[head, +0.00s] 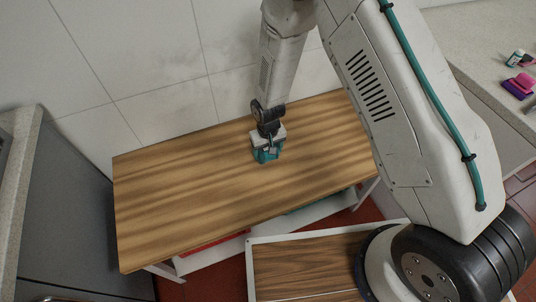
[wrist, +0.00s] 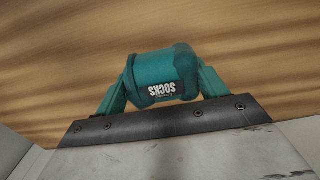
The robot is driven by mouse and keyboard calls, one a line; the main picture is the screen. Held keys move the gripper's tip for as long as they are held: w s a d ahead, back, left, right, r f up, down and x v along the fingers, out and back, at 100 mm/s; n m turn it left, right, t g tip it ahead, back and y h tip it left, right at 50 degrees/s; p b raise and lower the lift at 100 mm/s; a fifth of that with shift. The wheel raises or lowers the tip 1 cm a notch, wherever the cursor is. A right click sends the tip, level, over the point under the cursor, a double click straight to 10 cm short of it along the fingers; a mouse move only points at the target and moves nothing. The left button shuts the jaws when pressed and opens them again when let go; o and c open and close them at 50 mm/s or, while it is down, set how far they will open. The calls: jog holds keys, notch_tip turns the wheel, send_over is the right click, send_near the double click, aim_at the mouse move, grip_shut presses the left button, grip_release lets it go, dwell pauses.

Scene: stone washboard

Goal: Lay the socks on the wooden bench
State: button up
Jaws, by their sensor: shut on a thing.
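The socks (wrist: 161,77) are a teal rolled bundle with a black label reading SOCKS, seen upside down in the wrist view. My gripper (wrist: 163,85) is shut on them, with one teal finger at each side. In the head view my gripper (head: 267,154) is over the right half of the wooden bench (head: 190,190), pointing down. The bench top also fills the background of the wrist view (wrist: 60,50). In the head view the socks cannot be told apart from the teal fingers. I cannot tell whether the socks touch the wood.
The bench top is otherwise bare, with free room to the left. A tiled wall (head: 150,60) stands behind it. Red and teal items show on the shelf below. A stone counter (head: 480,45) at the right holds a small bottle (head: 515,58) and pink and purple things (head: 519,85).

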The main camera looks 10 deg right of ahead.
aim_at(268, 155)
jog(key=shift+s+f, duration=0.1)
jog(key=shift+f, duration=1.25)
jog(key=shift+f, duration=0.15)
jog(key=o, duration=1)
notch_tip(268, 155, up, 12)
jog(key=shift+r, duration=0.2)
